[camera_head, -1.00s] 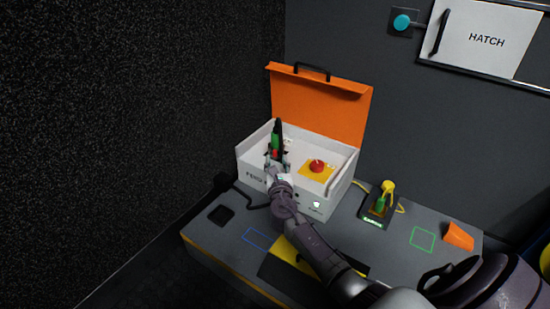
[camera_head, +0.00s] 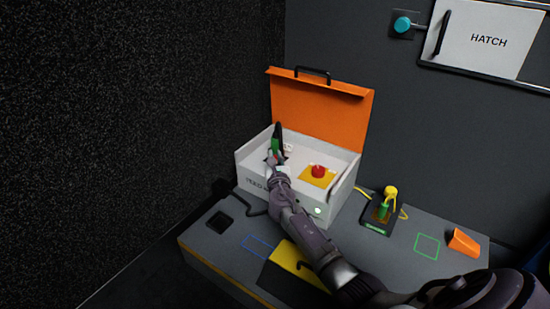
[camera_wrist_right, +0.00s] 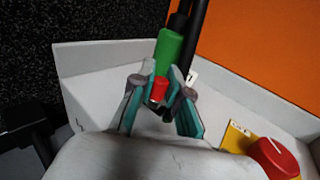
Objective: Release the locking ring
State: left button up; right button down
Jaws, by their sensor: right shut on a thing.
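A white case (camera_head: 340,200) with a raised orange lid (camera_head: 320,108) stands on the grey bench. Inside its left part is an upright connector with a green body (camera_wrist_right: 168,47) and a black cable rising from it (camera_wrist_right: 197,20); the green also shows in the head view (camera_head: 275,146). A red ring-like part (camera_wrist_right: 159,88) sits just below the green body. My right gripper (camera_wrist_right: 160,92) has its fingers on either side of this red part and is shut on it. The fingers hide much of the ring and what lies beneath. My left gripper is not in view.
A red mushroom button (camera_head: 318,171) on a yellow plate is right of the connector in the case. Right of the case are a black holder with a green and yellow plug (camera_head: 384,208), a green square outline (camera_head: 427,246) and an orange wedge (camera_head: 463,242).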

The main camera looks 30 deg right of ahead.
jog(key=shift+d, duration=0.1)
jog(key=shift+s+d+r+n+t+y+p, duration=0.2)
jog(key=shift+n+t+y+p, duration=0.15)
jog(key=shift+y, duration=0.25)
jog(key=shift+s+d+f+n+t+y, duration=0.1)
jog(key=shift+n+t+y, duration=0.1)
jog(key=shift+n+y, duration=0.25)
jog(key=shift+d+f+n+t+y, duration=0.15)
jog(key=shift+n+y, duration=0.15)
jog(key=shift+y, duration=0.25)
jog(key=shift+a, duration=0.1)
jog(key=c, duration=1.1)
grip_release()
jog(key=shift+c, duration=0.2)
jog(key=shift+s, duration=0.1)
jog(key=v, duration=1.2)
